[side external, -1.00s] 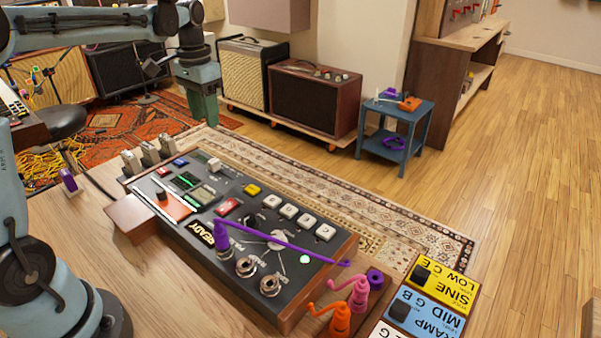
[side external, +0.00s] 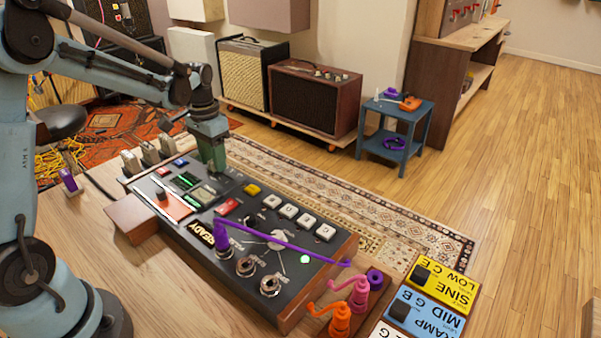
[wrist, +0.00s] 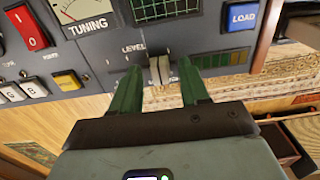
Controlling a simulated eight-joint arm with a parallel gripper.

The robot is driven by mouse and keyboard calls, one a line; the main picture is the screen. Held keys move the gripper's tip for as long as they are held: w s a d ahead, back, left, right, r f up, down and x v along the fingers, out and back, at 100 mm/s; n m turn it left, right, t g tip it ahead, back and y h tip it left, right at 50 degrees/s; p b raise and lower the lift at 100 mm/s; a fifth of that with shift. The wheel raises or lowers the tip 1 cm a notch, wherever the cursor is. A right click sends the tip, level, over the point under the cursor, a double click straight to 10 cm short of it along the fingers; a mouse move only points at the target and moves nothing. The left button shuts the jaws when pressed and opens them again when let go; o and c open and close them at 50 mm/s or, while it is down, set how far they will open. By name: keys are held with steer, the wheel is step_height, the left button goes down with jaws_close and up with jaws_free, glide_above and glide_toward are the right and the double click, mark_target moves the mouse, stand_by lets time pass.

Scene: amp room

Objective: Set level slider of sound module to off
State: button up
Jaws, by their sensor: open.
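The sound module (side external: 298,280) is a dark panel with wooden sides, lying on the wooden table. In the side external view my gripper (side external: 214,165) points down over its far edge and hides the slider there. In the wrist view the level slider's pale knob (wrist: 160,70) sits in a slot beside the "LEVEL" label. My green fingers (wrist: 160,78) are open, one on each side of the knob. Whether either finger touches it I cannot tell.
A purple cable (side external: 290,240) crosses the module's panel. Orange and pink plugs (side external: 340,318) stand at its right, near yellow and blue pedals (side external: 445,286). In the wrist view, the blue LOAD button (wrist: 242,17) and a tuning meter (wrist: 88,10) are nearby.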

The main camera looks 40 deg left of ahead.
mark_target(233, 180)
jaws_close()
stand_by(0.3)
steer(key=d, duration=0.7)
jaws_free()
steer(key=shift+a, duration=0.1)
step_height(233, 180, up, 12)
stand_by(0.7)
